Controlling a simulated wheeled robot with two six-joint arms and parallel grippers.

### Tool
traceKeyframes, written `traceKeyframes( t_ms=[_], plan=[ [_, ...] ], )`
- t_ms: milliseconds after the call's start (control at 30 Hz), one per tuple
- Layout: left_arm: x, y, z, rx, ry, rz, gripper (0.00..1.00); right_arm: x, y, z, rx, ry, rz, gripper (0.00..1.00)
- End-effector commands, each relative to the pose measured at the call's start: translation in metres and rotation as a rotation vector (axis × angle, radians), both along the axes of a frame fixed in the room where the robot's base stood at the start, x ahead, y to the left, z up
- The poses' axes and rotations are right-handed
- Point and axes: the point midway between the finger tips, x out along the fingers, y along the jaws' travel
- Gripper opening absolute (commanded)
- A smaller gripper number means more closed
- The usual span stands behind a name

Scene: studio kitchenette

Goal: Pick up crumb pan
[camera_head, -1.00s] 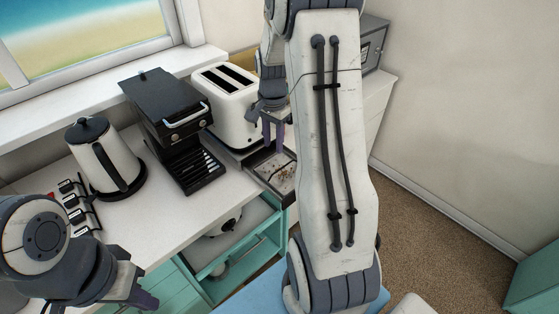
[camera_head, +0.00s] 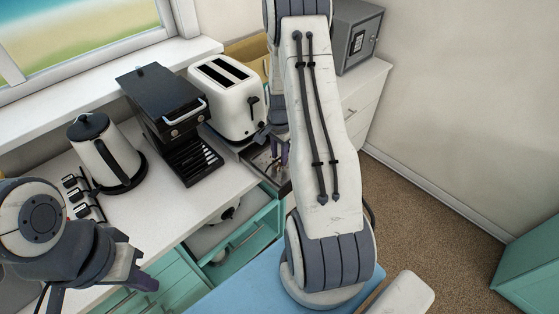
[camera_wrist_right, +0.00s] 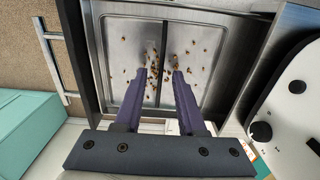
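The crumb pan (camera_head: 254,157) is a shallow grey metal tray scattered with brown crumbs. In the head view it juts out at the front of the white toaster (camera_head: 228,97), partly hidden by my right gripper. In the right wrist view the crumb pan (camera_wrist_right: 206,42) fills the upper middle. My right gripper (camera_wrist_right: 163,76) shows two purple fingers apart over the crumbs, with nothing seen between them; whether the tips touch the pan is unclear. It also shows in the head view (camera_head: 274,158). My left gripper (camera_head: 140,283) is at the lower left, apart from the pan; its opening is unclear.
A black coffee machine (camera_head: 174,122) and a white kettle (camera_head: 106,153) stand left of the toaster. An open teal drawer (camera_head: 245,240) sits below the counter (camera_head: 185,208). A grey safe (camera_head: 354,37) stands behind my right arm.

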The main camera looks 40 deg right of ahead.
Motion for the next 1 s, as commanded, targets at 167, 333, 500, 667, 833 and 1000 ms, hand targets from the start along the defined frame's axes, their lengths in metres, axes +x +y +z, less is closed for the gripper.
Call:
traceKeyframes(
  t_ms=[167,333,500,667,833,1000],
  plan=[
    [-0.0001,0.0001,0.0006,0.000,0.000,0.000,0.00,0.0004,-0.0006,-0.0034,-0.002,-0.002,0.000,0.40],
    [-0.0001,0.0001,0.0004,0.000,0.000,0.000,0.00,0.0003,-0.0007,-0.0032,-0.001,-0.002,-0.001,0.13],
    [-0.0001,0.0001,0.0004,0.000,0.000,0.000,0.00,0.0003,-0.0007,-0.0031,-0.001,-0.002,-0.001,0.00],
    [0.0000,0.0000,0.0005,0.000,0.000,0.000,0.00,0.0003,-0.0007,-0.0029,-0.001,-0.002,-0.001,0.00],
    [-0.0001,0.0001,0.0005,0.000,0.000,0.000,0.00,0.0004,-0.0008,-0.0028,-0.001,-0.002,-0.001,0.00],
    [0.0000,0.0000,0.0005,0.000,0.000,0.000,0.00,0.0003,-0.0007,-0.0028,-0.001,-0.002,-0.001,0.00]
  ],
)
